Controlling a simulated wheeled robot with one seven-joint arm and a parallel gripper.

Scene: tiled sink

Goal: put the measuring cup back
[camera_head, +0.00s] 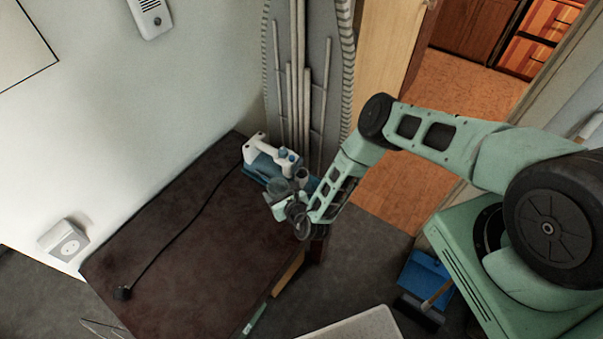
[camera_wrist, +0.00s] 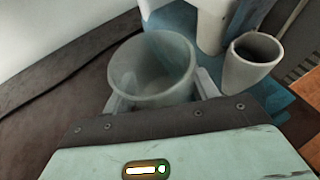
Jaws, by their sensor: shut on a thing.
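The measuring cup (camera_wrist: 152,72), a grey see-through round cup with an open top, sits between the two fingers of my gripper (camera_wrist: 160,92) in the wrist view. My gripper is shut on it. In the head view the cup (camera_head: 279,186) shows small at the tip of my gripper (camera_head: 284,197), over the far right end of the dark table. It looks upright; I cannot tell whether its bottom touches the table. My gripper hides its lower part.
A second pale cup (camera_wrist: 252,63) is close on the right. A black cord (camera_head: 190,222) crosses the dark brown table (camera_head: 195,285). An ironing board (camera_head: 330,60) leans on the wall.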

